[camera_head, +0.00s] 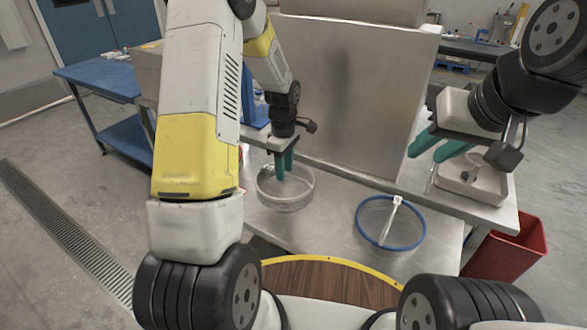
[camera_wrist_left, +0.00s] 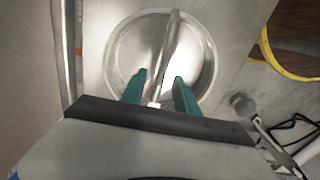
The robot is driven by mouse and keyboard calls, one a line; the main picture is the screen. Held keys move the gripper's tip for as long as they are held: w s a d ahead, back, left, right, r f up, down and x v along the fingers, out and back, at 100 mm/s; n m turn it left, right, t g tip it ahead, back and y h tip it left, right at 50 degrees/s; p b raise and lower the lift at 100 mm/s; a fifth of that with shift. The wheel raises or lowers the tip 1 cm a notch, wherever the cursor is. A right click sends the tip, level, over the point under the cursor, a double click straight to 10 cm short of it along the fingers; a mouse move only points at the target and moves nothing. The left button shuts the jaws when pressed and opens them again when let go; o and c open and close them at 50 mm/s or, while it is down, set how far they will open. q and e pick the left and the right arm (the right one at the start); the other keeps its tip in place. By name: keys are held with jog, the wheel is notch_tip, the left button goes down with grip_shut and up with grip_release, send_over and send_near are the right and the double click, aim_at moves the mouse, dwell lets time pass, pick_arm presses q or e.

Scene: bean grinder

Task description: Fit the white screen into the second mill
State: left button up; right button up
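The white screen (camera_head: 268,201) is a round, pale-rimmed piece on the steel table, below my left gripper (camera_head: 284,168). In the left wrist view the pale screen (camera_wrist_left: 208,60) has a raised bar (camera_wrist_left: 170,45) across it. The green fingers of my left gripper (camera_wrist_left: 158,84) are apart, one on each side of the bar, with visible gaps; whether they touch it I cannot tell. My right gripper (camera_head: 432,146) is open and empty, above the table's right side. I cannot make out which part is the second mill; a large steel housing (camera_head: 350,90) stands behind the screen.
A blue-rimmed round screen (camera_head: 362,232) with a white bar lies on the table to the right. A pale tray (camera_head: 452,184) is under the right gripper. A red bin (camera_head: 508,252) stands beyond the right edge. Bare table lies between the two screens.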

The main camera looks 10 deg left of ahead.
pick_arm(q)
jog(key=shift+f, duration=0.25)
dwell(0.3)
grip_shut()
dwell(1.3)
